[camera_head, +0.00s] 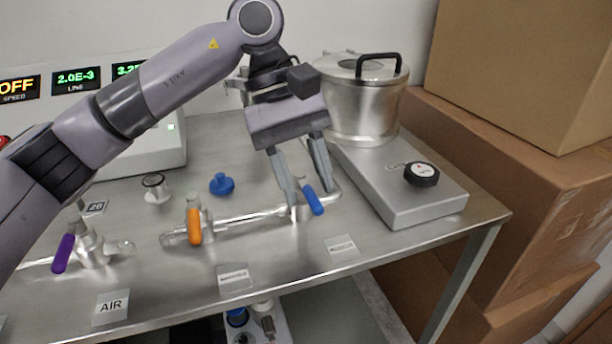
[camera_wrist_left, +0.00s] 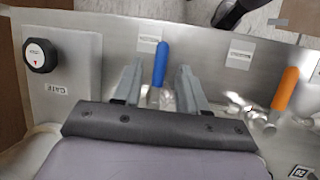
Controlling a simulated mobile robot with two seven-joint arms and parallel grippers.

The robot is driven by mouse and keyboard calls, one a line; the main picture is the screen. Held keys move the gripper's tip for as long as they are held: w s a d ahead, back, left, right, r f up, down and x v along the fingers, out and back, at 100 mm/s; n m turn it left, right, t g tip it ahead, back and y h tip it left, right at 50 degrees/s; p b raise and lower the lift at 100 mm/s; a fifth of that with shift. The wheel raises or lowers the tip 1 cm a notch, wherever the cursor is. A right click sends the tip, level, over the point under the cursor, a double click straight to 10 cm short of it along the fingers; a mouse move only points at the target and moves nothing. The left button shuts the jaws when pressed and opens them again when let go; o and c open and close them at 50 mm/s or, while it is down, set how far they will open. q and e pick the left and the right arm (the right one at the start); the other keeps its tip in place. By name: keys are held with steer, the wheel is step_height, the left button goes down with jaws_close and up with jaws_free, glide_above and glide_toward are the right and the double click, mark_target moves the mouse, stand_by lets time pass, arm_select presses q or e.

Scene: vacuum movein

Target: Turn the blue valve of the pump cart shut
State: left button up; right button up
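The blue valve handle (camera_head: 313,200) sits at the right end of the metal pipe line on the steel cart top. In the head view it slants toward the front right. My left gripper (camera_head: 310,195) is above the blue valve with its two fingers apart, one on each side of it. In the left wrist view the blue handle (camera_wrist_left: 161,64) shows between the open fingers (camera_wrist_left: 160,75), with gaps on both sides, so it does not look gripped. Part of the valve body is hidden behind the fingers. My right gripper is not in view.
An orange valve handle (camera_head: 194,226) and a purple one (camera_head: 63,253) stand further left. A blue knob (camera_head: 222,184) lies behind the pipe. A steel pot (camera_head: 362,105) and a grey plate with a black gate knob (camera_head: 421,174) are at right. Cardboard boxes (camera_head: 530,220) stand beyond the edge.

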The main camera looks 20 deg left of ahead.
arm_select(q)
steer(key=v, duration=0.7)
stand_by(0.3)
stand_by(0.3)
